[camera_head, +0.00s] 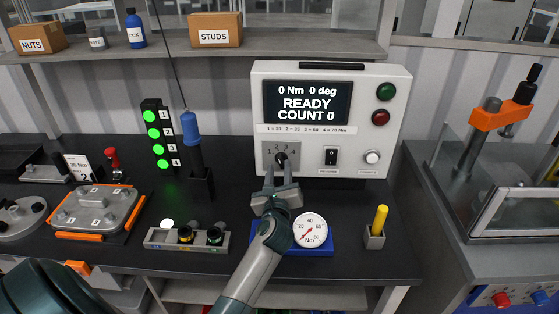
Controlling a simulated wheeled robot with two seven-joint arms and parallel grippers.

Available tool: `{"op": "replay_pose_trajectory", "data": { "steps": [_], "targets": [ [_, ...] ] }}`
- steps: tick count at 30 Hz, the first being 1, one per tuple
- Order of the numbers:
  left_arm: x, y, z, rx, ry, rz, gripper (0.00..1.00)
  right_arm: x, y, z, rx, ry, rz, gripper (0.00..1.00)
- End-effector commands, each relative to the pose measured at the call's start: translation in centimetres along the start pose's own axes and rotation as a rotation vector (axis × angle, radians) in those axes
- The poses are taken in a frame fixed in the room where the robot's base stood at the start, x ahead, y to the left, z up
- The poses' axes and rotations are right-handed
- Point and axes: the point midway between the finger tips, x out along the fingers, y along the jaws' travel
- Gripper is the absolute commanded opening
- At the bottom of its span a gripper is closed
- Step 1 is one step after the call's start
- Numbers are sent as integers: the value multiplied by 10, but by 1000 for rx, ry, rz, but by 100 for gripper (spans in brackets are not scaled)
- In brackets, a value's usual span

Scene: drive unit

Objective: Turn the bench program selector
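The program selector (281,158) is a small black knob on a grey plate marked 1 to 4, low on the left of the white controller's front (336,109). The controller's screen (307,102) reads 0 Nm, 0 deg, READY, COUNT 0. My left gripper (279,172) reaches up from below to just in front of the selector plate. Its two fingers stand apart, with the knob showing at and above the gap between the tips. I cannot tell whether they touch the knob. The knob's exact pointing direction is too small to read. My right gripper is not in view.
A round dial gauge (310,231) sits beside my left wrist. A socket tray (187,238), a blue hanging tool (192,128) and a yellow-handled tool (380,219) stand on the bench.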

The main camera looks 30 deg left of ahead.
Motion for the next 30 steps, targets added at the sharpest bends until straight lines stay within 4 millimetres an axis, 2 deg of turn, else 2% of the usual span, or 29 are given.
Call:
{"op": "replay_pose_trajectory", "data": {
  "steps": [3, 7, 19, 20, 21, 24, 30],
  "targets": [
    [17, -1, 1, 1, 0, 0, 31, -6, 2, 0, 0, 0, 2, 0],
    [28, -1, 1, 0, 0, 0, 31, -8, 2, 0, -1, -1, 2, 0],
    [34, 0, 0, -1, 0, -1, 31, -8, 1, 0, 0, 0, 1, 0],
    [34, 0, 0, -1, 0, -1, 29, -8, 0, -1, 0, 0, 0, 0],
    [34, 0, 0, -1, 0, -1, 19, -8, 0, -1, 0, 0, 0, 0],
    [34, 0, 0, 0, 0, -1, 0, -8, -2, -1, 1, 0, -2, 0],
    [34, 0, 0, -3, 0, -1, 0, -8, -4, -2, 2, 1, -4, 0]
  ]
}}
